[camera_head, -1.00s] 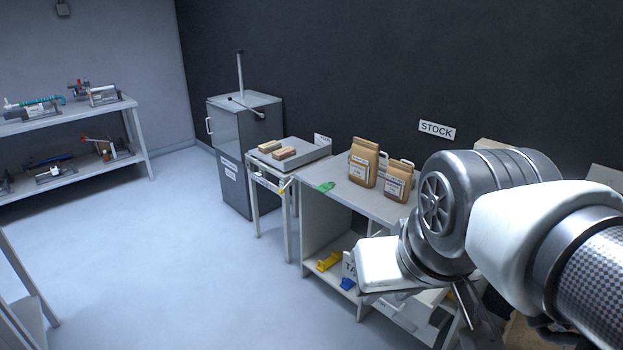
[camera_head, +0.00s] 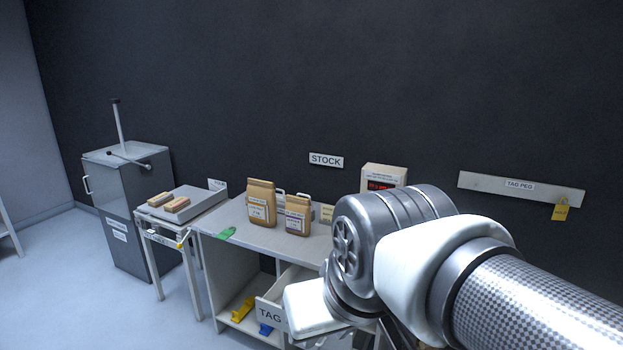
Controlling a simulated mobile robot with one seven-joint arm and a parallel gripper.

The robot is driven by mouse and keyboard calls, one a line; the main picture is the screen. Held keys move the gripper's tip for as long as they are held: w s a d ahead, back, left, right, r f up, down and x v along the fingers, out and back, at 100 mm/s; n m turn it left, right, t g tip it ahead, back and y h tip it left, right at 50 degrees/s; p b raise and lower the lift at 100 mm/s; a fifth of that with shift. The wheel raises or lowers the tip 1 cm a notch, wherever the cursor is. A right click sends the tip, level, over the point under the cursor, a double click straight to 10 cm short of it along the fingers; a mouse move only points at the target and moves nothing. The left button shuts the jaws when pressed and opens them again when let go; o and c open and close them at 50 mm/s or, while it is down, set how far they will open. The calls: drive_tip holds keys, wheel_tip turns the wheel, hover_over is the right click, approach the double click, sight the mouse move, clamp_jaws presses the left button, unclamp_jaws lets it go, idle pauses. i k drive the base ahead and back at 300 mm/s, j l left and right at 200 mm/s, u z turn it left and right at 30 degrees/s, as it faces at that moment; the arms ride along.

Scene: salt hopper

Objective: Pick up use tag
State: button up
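No tag in view can be read for certain as the use tag. A green tag (camera_head: 227,233) lies at the front left edge of the stock bench (camera_head: 278,240). A yellow tag (camera_head: 561,212) hangs at the right end of the tag peg board (camera_head: 490,184) on the dark wall; its print is too small to read surely. A yellow piece (camera_head: 243,309) and a blue piece (camera_head: 265,329) are on the lower shelf by a sign reading TAG. My arm fills the lower right and covers part of the bench. My gripper's fingers are not visible.
Two brown paper bags (camera_head: 261,203) (camera_head: 297,214) stand on the bench, with a box with a red display (camera_head: 383,177) behind. A small side table (camera_head: 205,205) with a tray and two blocks stands left, then a grey cabinet (camera_head: 128,205) with levers. Floor at left is clear.

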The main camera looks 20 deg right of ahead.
sight(225, 235)
drive_tip(key=z, duration=2)
drive_tip(key=u, duration=2.15)
drive_tip(key=i+j+u, duration=0.3)
drive_tip(key=i+u, duration=0.15)
drive_tip(key=i, duration=0.25)
drive_tip(key=i+u, duration=0.4)
drive_tip(key=i, duration=0.35)
drive_tip(key=i+j+z, duration=0.15)
drive_tip(key=i, duration=0.3)
drive_tip(key=i+j+z, duration=0.1)
drive_tip(key=i, duration=0.35)
drive_tip(key=i+j+z, duration=0.15)
drive_tip(key=i, duration=0.25)
drive_tip(key=i+z, duration=0.15)
drive_tip(key=z, duration=0.25)
drive_tip(key=i+z, duration=0.15)
drive_tip(key=z, duration=0.25)
drive_tip(key=i+z, duration=0.15)
drive_tip(key=z, duration=0.25)
drive_tip(key=i+j+z, duration=0.1)
drive_tip(key=z, duration=0.35)
